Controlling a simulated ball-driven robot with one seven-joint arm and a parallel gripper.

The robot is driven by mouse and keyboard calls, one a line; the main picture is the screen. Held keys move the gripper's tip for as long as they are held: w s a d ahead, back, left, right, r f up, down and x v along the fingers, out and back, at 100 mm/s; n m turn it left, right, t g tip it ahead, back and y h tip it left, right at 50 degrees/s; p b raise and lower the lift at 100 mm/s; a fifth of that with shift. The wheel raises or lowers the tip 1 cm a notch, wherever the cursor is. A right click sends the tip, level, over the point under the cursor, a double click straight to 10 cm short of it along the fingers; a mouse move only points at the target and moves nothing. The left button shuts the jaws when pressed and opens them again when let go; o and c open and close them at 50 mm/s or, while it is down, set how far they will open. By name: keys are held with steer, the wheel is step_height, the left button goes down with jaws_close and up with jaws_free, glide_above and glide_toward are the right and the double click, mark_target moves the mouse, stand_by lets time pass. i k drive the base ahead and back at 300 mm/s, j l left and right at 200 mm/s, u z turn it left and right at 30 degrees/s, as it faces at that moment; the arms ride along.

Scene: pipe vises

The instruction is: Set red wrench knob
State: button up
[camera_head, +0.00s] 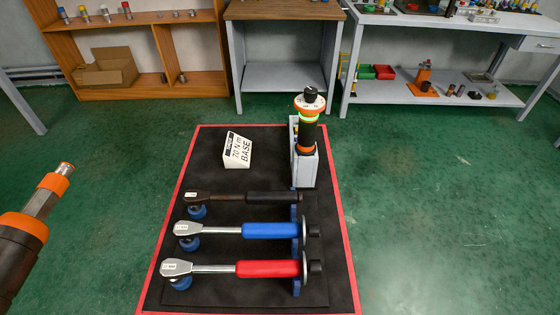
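The red wrench (268,269) lies across the dark mat at the front, its silver head at the left and red grip at the right. Its black knob (315,267) sticks out at the right end beside a pale disc, clear of any contact. My gripper (64,169) is at the left edge, off the mat and far from the knob. A white sign (238,151) on the mat reads "70 N m BASE".
A blue wrench (268,230) and a black wrench (272,197) lie parallel behind the red one. A black-and-orange device (307,136) with a green ring stands upright in a grey holder (304,171). Shelves and workbenches line the back. Green floor is clear on the right.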

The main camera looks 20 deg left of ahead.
mark_target(314, 267)
steer(key=l+u, duration=0.1)
steer(key=u, duration=0.5)
steer(key=k+l+u, duration=0.1)
steer(key=l+u, duration=0.2)
steer(key=k+l+u, duration=0.25)
steer(key=l, duration=0.2)
steer(key=l+u, duration=0.3)
steer(key=k+l, duration=0.2)
steer(key=l, duration=0.15)
steer(key=k+l, duration=0.2)
steer(key=l, duration=0.15)
steer(key=k+l+u, duration=0.1)
steer(key=l, duration=0.25)
steer(key=k, duration=0.1)
